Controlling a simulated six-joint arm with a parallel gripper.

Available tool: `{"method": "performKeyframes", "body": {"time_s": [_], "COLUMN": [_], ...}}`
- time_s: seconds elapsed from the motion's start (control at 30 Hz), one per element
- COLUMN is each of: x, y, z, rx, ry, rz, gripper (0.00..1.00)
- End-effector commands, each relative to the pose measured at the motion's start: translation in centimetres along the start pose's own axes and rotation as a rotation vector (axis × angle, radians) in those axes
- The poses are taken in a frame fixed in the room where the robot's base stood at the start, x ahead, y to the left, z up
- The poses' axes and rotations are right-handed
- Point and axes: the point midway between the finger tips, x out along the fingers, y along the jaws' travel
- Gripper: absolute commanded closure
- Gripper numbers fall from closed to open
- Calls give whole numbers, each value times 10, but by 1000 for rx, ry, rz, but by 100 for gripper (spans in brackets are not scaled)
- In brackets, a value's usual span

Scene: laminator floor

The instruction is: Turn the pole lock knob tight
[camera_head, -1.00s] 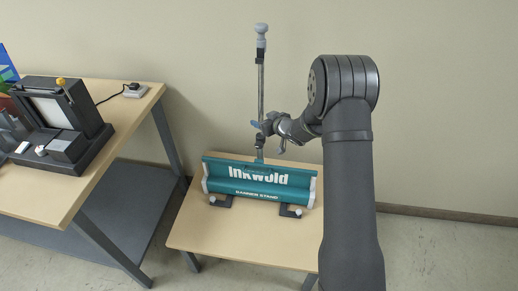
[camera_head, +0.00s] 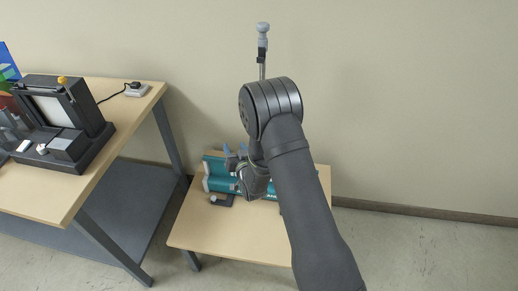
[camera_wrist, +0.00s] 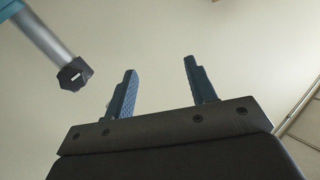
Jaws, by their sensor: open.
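The silver pole (camera_head: 262,70) rises behind my arm, with a grey rounded top (camera_head: 263,29) and a dark collar below it. The teal banner stand (camera_head: 213,184) is on the low table, largely covered by my arm. In the wrist view, a dark faceted knob (camera_wrist: 73,74) with a white mark sits at the end of a grey tube (camera_wrist: 45,37), left of my fingers and apart from them. My gripper (camera_head: 234,151) is open and empty over the stand's left part. Its two blue fingers also show in the wrist view (camera_wrist: 160,64). The pole's lower part is hidden.
A wooden bench (camera_head: 100,157) at left holds a black machine (camera_head: 63,120) and a power plug block (camera_head: 135,89). The low table's front (camera_head: 225,235) is clear. The wall stands behind the pole.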

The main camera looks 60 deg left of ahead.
Motion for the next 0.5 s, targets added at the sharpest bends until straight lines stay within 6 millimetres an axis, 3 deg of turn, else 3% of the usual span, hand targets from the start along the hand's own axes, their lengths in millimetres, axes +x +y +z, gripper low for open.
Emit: {"method": "performKeyframes", "body": {"time_s": [0.03, 0.2, 0.4, 0.5], "x": [-12, -56, -109, -126], "y": [-4, 2, 16, 20], "z": [12, 36, 50, 51], "rx": [-1, -56, -172, -215], "ry": [15, 84, 137, 150], "rz": [43, 231, 427, 486], "gripper": [49, 49, 49, 49]}}
